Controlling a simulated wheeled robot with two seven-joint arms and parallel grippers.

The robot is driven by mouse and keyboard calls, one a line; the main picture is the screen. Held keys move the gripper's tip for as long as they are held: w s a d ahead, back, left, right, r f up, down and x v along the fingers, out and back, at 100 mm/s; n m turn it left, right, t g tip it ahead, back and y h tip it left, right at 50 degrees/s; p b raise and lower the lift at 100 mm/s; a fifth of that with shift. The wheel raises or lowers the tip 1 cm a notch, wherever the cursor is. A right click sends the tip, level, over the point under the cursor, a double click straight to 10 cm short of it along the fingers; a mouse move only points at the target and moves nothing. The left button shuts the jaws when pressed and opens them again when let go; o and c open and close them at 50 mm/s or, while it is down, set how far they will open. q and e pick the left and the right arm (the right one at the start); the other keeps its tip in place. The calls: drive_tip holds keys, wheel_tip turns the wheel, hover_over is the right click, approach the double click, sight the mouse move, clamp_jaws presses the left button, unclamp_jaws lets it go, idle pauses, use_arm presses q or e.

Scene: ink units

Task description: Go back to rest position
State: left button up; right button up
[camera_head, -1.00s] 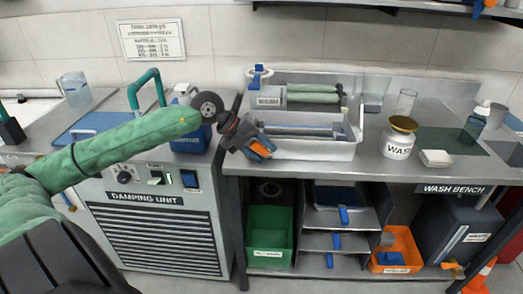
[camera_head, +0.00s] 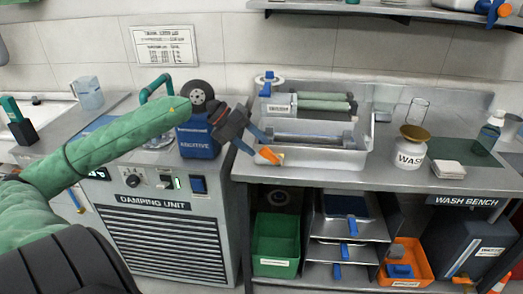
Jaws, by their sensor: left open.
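My left arm comes in from the left in a green sleeve. My left gripper (camera_head: 259,144) is open, with blue fingers and orange tips, and I see nothing between them. It is in front of the left end of the metal tray (camera_head: 310,159) on the wash bench; whether it touches the tray I cannot tell. The tray holds a grey roller (camera_head: 309,140). My right gripper is not in view.
A blue additive container (camera_head: 198,143) stands on the damping unit (camera_head: 160,235), close to my left wrist. Green rollers (camera_head: 323,102) lie behind the tray. A white wash jar (camera_head: 409,153) stands to the right. Below are a green bin (camera_head: 275,247) and an orange bin (camera_head: 407,270).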

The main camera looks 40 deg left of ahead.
use_arm(q)
drive_tip(key=shift+s+a+r, duration=0.25)
drive_tip(key=shift+a+r, duration=0.1)
drive_tip(key=shift+a, duration=0.05)
idle(0.4)
